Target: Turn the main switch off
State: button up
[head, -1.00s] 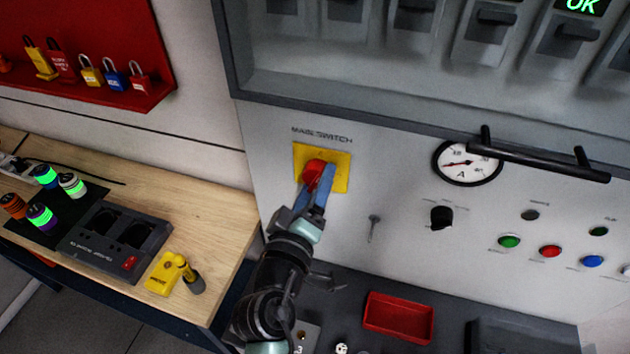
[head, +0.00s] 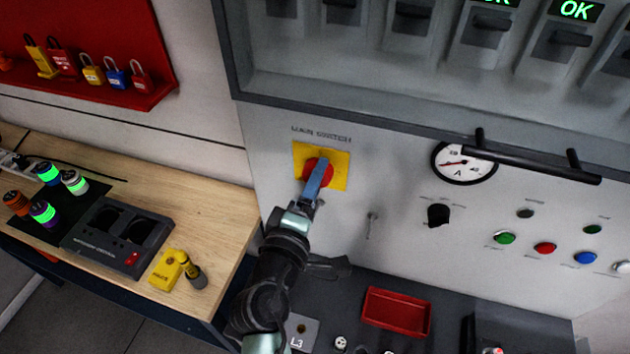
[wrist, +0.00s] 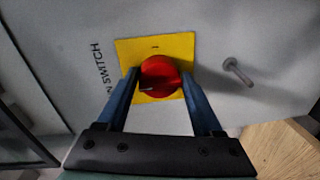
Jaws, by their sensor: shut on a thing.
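The main switch is a red rotary knob (head: 328,170) on a yellow square plate (head: 341,182), on the grey panel under its printed label. My gripper (head: 319,165) reaches up from below with blue fingers at the knob; in the head view one finger mostly hides the other and part of the knob. In the wrist view the red knob (wrist: 160,72) lies between the two finger ends of my gripper (wrist: 160,80), which is shut on it. There the label runs up the picture, so the wrist is turned sideways to the panel. The knob's exact pointing direction is hard to read.
A small key-like peg (head: 371,225) sticks out right of the switch. A black selector (head: 438,214), a dial gauge (head: 463,162) and a black bar handle (head: 535,160) are farther right. A wooden bench (head: 205,205) stands left. A red tray (head: 396,312) lies below.

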jog(key=shift+r, duration=0.15)
jog(key=o, duration=1.3)
jog(key=b+v, duration=0.4)
jog(key=v, duration=0.9)
jog(key=shift+d+b, duration=0.1)
jog(key=shift+b, duration=0.3)
